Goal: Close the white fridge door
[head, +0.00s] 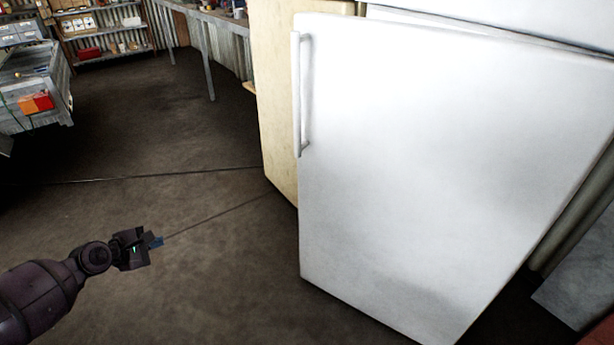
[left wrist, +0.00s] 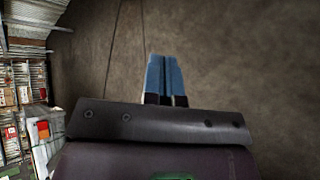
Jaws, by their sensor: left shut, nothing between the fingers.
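The white fridge door (head: 430,170) fills the right half of the head view. It stands slightly ajar, with a gap along its top edge below the upper white section (head: 540,18). Its white vertical handle (head: 302,95) is on its left edge. My left gripper (head: 156,241) is shut and empty, above the floor to the left of the door and apart from it. In the left wrist view its blue fingers (left wrist: 165,78) are together with only floor beyond them. My right gripper is not in view.
A cream cabinet or fridge (head: 272,100) stands directly behind and left of the white door. A grey workbench (head: 205,45) runs along the back wall. The floor (head: 170,140) between is clear.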

